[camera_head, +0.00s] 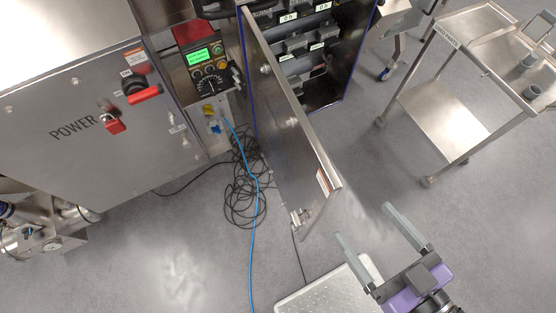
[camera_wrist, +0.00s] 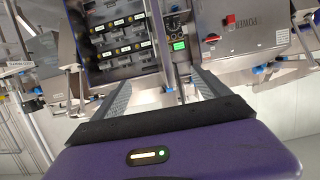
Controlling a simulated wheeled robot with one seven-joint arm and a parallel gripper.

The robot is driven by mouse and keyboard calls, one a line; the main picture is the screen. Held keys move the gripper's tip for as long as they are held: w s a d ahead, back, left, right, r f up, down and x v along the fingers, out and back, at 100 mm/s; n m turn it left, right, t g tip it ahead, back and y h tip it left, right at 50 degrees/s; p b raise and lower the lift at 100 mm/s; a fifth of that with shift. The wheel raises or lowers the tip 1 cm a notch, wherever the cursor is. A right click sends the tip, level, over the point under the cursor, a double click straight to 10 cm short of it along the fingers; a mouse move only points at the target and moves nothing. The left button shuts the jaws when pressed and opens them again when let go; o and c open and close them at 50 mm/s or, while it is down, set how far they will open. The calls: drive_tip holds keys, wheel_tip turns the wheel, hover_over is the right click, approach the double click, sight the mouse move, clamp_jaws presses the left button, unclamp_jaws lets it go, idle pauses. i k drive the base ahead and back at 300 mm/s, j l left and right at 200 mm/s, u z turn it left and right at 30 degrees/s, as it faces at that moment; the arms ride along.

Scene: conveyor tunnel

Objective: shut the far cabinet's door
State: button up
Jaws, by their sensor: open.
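The cabinet (camera_head: 352,62) stands at the top centre of the head view, with dark labelled units on its shelves. Its grey metal door (camera_head: 287,135) stands wide open, its free edge towards me, with a red-and-white label near that edge. In the wrist view the cabinet's shelves (camera_wrist: 118,47) show at upper left, and the door seems to be seen nearly edge-on (camera_wrist: 160,45). My gripper (camera_head: 363,222) is open and empty, to the right of the door's free edge and apart from it. Its two fingers also show in the wrist view (camera_wrist: 163,82).
A steel cabinet marked POWER (camera_head: 75,130) with red switches stands at left, beside a control box with a green screen (camera_head: 203,60). Black and blue cables (camera_head: 245,190) lie on the floor by the door. A steel cart (camera_head: 445,110) stands at right.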

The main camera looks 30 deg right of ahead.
sight(305, 177)
drive_tip(key=j+z, duration=0.35)
drive_tip(key=j, duration=0.8)
drive_tip(key=j+z, duration=0.3)
drive_tip(key=j, duration=0.8)
